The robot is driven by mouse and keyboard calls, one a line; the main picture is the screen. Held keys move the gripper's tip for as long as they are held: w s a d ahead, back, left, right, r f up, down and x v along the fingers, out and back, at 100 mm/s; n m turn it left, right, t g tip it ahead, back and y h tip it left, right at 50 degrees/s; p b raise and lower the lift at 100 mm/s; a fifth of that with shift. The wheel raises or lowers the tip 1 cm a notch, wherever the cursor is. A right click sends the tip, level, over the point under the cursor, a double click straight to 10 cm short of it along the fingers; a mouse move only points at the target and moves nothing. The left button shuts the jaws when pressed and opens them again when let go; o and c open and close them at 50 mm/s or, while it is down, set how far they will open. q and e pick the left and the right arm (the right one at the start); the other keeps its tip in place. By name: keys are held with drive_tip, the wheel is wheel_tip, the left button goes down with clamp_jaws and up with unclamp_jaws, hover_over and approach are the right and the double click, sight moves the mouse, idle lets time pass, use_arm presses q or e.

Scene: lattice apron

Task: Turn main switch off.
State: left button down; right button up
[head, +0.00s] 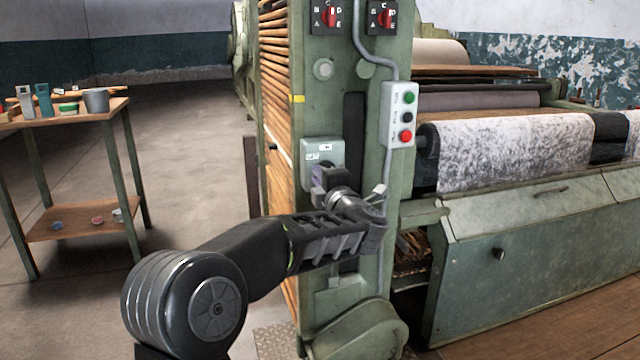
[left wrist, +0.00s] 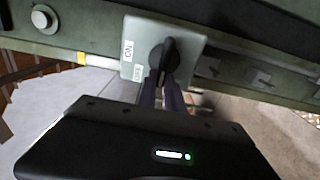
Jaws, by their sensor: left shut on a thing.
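The main switch is a grey-green box (head: 318,150) on the green machine column, with a black rotary knob (left wrist: 163,58) on its face. In the left wrist view the box (left wrist: 190,37) carries two white labels (left wrist: 128,50) at its left side; one reads ON, and the other is too small to read surely. My left gripper (head: 322,178) reaches the box from the front. In the left wrist view its two dark fingers (left wrist: 163,88) are shut on the knob. The fingers partly hide the knob. Which label the knob points to is unclear. My right gripper is not in view.
Two red rotary selectors (head: 329,16) sit higher on the column (head: 340,95). A small table (head: 75,114) with cups and tools stands left. The floor (head: 190,150) between is clear.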

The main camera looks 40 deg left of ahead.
use_arm(q)
drive_tip(key=shift+r, duration=0.1)
idle(0.3)
drive_tip(key=c, duration=1.7)
unclamp_jaws()
drive_tip(key=shift+c, duration=0.2)
drive_tip(key=shift+o, duration=1.4)
drive_tip(key=shift+w, duration=0.1)
drive_tip(key=p+v, duration=0.1)
drive_tip(key=v, duration=0.6)
drive_tip(key=shift+s+d, duration=0.25)
drive_tip(key=shift+d, duration=0.05)
